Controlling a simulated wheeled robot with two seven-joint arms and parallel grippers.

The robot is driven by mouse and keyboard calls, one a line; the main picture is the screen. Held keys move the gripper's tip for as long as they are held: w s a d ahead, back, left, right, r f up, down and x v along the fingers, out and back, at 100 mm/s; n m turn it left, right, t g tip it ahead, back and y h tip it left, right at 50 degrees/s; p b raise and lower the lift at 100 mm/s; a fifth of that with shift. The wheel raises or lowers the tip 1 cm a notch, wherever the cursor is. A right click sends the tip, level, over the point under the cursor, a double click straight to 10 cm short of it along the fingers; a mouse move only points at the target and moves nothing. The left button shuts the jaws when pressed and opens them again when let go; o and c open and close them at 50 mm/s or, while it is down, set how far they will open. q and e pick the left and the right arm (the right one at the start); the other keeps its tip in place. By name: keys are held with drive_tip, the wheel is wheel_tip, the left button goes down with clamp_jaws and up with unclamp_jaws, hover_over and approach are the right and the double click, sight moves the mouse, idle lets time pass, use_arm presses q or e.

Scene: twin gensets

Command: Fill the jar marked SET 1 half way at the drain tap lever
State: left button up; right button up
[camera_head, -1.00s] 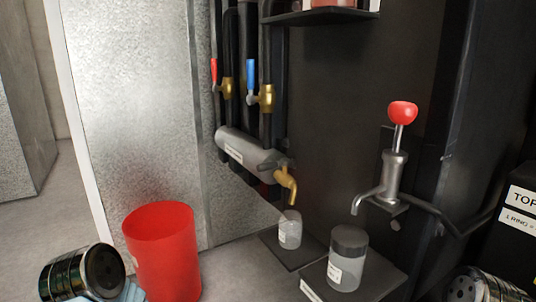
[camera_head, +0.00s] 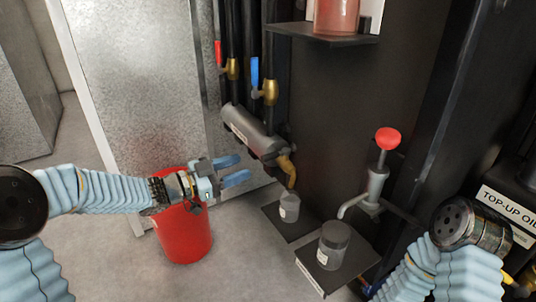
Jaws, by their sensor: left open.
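A small clear jar (camera_head: 289,208) with a white label stands upright on a dark plate below the brass drain tap (camera_head: 288,168). Its label is too small to read, and I cannot tell its fill level. The tap sits at the end of a grey cylinder (camera_head: 248,130); its lever is not clear. My left gripper (camera_head: 236,170) is open and empty, above the red bucket and left of the tap and jar, apart from both. My right arm comes in at the bottom right; a blue bit (camera_head: 367,287) there may be its gripper, mostly hidden.
The red bucket (camera_head: 184,236) stands on the floor. Valves with red (camera_head: 218,53) and blue (camera_head: 255,72) levers and a shelf (camera_head: 318,34) are above. The front floor is clear.

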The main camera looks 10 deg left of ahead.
sight(268, 157)
use_arm(q)
drive_tip(key=x, duration=0.9)
drive_tip(key=shift+w+d+p, duration=0.2)
drive_tip(key=shift+d+p, duration=0.1)
clamp_jaws()
